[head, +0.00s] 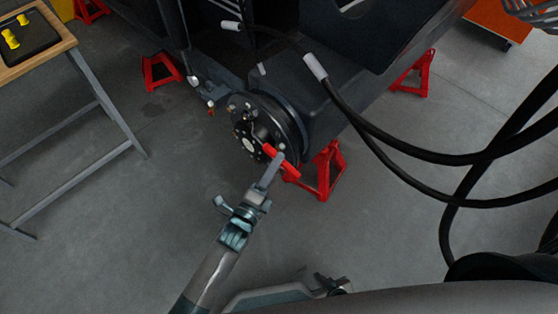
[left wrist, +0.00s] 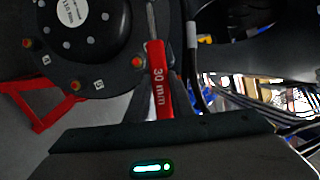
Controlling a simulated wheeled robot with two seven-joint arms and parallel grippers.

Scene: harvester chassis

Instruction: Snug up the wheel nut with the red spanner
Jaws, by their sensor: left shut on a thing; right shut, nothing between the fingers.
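The red spanner (head: 285,161) is in my left gripper (head: 272,172), which is shut on its red handle. In the left wrist view the handle (left wrist: 159,75) reads "30 mm" and its grey shank runs up out of the picture. The round dark wheel hub (head: 250,143) faces my left gripper. In the left wrist view the hub (left wrist: 70,70) shows wheel nuts with orange marks, one nut (left wrist: 137,62) just left of the spanner. I cannot tell whether the spanner's jaw sits on a nut. My right gripper (head: 335,285) is shut and empty, low in the head view.
A red jack stand (head: 326,172) stands right of the hub, with another (head: 160,71) to its left. Black hoses (head: 385,140) hang at the right. A wooden-topped bench (head: 60,40) with a dark tray stands at the left. The floor around my left arm is clear.

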